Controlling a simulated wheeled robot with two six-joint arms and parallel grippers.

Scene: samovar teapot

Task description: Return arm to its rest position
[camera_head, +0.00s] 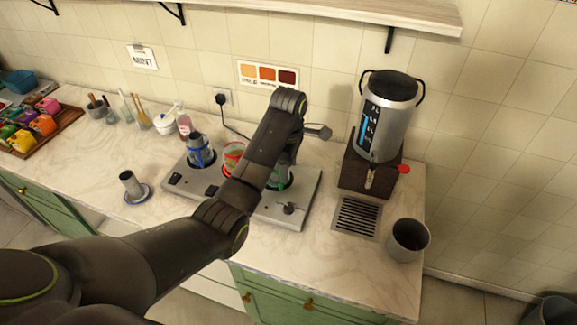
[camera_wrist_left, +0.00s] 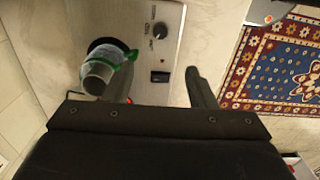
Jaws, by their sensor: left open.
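My left arm reaches in from the left over the hot plate (camera_head: 255,208), bends at its upper end and comes down above the right-hand burner. My left gripper (camera_head: 291,150) is mostly hidden behind the arm there. In the left wrist view one dark finger (camera_wrist_left: 200,88) stands out, apart from a pot with a green band (camera_wrist_left: 104,66) on a burner; the jaws are open. The green-banded pot (camera_head: 279,180) is partly covered by my arm in the head view. A red-banded pot (camera_head: 233,155) and a blue-banded pot (camera_head: 200,152) stand on the other burners. My right gripper is not in view.
A samovar (camera_head: 386,115) on a dark stand is right of the hot plate. A grey cup (camera_head: 408,239) stands near the counter's right end. A small metal cup (camera_head: 131,184), a white sugar bowl (camera_head: 164,122) and bottles are at left. A shelf (camera_head: 330,12) overhangs the back.

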